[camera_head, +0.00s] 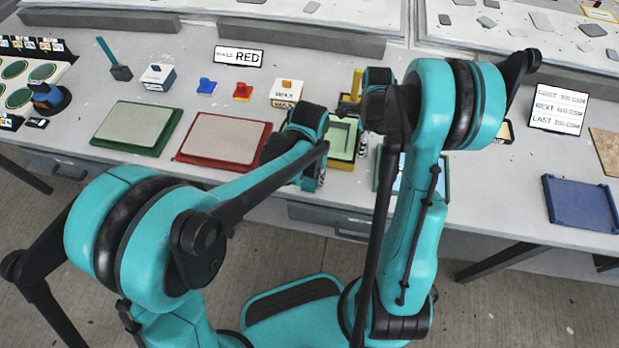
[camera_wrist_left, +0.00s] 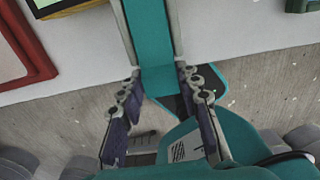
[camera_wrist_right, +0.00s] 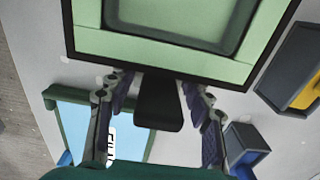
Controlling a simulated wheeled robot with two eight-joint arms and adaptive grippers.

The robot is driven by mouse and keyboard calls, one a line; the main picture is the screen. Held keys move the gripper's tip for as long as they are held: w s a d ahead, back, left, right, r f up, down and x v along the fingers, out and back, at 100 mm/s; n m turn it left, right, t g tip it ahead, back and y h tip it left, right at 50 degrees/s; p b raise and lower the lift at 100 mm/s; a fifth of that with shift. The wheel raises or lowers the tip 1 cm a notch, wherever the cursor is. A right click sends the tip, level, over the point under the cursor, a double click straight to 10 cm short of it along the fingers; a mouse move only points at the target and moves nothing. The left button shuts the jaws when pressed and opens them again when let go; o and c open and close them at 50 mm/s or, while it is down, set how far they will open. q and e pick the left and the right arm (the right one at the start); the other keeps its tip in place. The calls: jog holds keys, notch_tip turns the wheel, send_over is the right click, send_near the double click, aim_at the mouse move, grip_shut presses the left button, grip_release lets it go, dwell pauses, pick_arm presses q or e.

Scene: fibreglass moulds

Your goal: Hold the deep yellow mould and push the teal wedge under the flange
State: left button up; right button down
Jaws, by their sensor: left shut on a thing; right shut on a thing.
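The deep yellow mould (camera_head: 343,138) stands on the bench near the front edge, with a pale green inside. It fills the top of the right wrist view (camera_wrist_right: 170,45), where its flange has a dark edge. My right gripper (camera_wrist_right: 157,82) is shut on a black tab at the mould's near side. The teal wedge (camera_wrist_left: 148,30) is a long strip in the left wrist view. My left gripper (camera_wrist_left: 158,72) is shut on its near end. In the head view my left gripper (camera_head: 319,172) is beside the mould's front left, partly hidden. Contact between wedge and flange is hidden.
A red-framed tray (camera_head: 225,145) and a green-framed tray (camera_head: 135,128) lie left of the mould. A green-framed screen (camera_wrist_right: 110,125) is to its right. A yellow block (camera_head: 356,84) stands behind. A blue tray (camera_head: 582,202) lies far right.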

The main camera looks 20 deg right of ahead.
pick_arm(q)
jog(key=shift+w+d, duration=0.25)
jog(key=shift+w, duration=0.15)
dwell(0.8)
jog(key=shift+s+a+f, duration=0.15)
jog(key=shift+s+a, duration=0.2)
jog(key=shift+s, duration=0.15)
dwell(3.1)
jog(key=shift+w+d, duration=0.2)
jog(key=shift+w, duration=0.15)
dwell(0.8)
jog(key=o, duration=1.2)
notch_tip(320, 180, up, 12)
